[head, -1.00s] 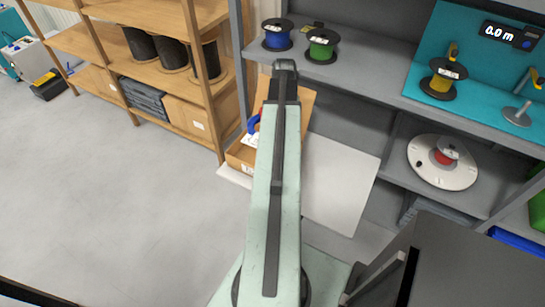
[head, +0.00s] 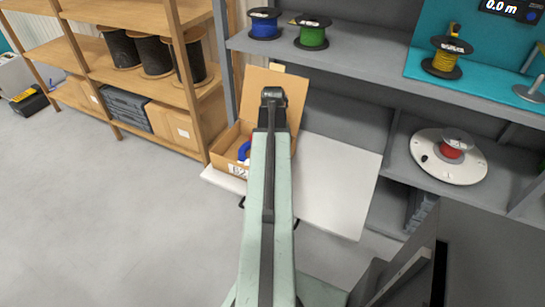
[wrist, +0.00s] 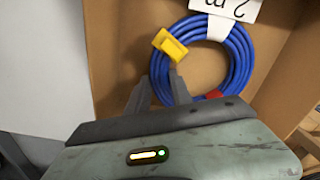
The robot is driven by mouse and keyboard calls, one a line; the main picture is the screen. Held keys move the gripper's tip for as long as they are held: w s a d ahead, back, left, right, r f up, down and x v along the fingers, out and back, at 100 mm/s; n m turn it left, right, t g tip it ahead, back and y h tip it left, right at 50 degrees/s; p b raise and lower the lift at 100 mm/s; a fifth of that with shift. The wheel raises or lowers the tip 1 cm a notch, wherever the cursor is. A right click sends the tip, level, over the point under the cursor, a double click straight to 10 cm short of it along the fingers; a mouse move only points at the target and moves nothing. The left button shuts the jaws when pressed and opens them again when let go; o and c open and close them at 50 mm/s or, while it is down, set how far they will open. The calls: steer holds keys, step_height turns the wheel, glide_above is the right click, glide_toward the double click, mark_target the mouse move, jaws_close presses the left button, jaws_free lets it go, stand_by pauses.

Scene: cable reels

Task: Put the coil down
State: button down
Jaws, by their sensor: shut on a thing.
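The blue coil (wrist: 237,70) has a yellow clip (wrist: 170,43), a red band and a white "2 m" label (wrist: 226,8). My gripper (wrist: 158,80) is shut on the left side of the coil, with one finger on each side of the strand. The coil is over the brown inside of an open cardboard box (wrist: 125,35). In the head view, a bit of the blue coil (head: 243,150) shows inside the box (head: 222,150), beside my arm. My arm hides the gripper there. I cannot tell whether the coil touches the box bottom.
The box stands on a white board (head: 335,185), whose right part is clear. A red reel sits on a white disc (head: 430,170) at right. Wooden shelving (head: 140,80) stands at left.

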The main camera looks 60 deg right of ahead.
steer(key=shift+f, duration=0.1)
steer(key=c, duration=1.1)
jaws_free()
steer(key=shift+c, duration=0.2)
step_height(320, 180, up, 13)
steer(key=p, duration=1.2)
steer(key=shift+f, duration=0.2)
steer(key=shift+f, duration=0.1)
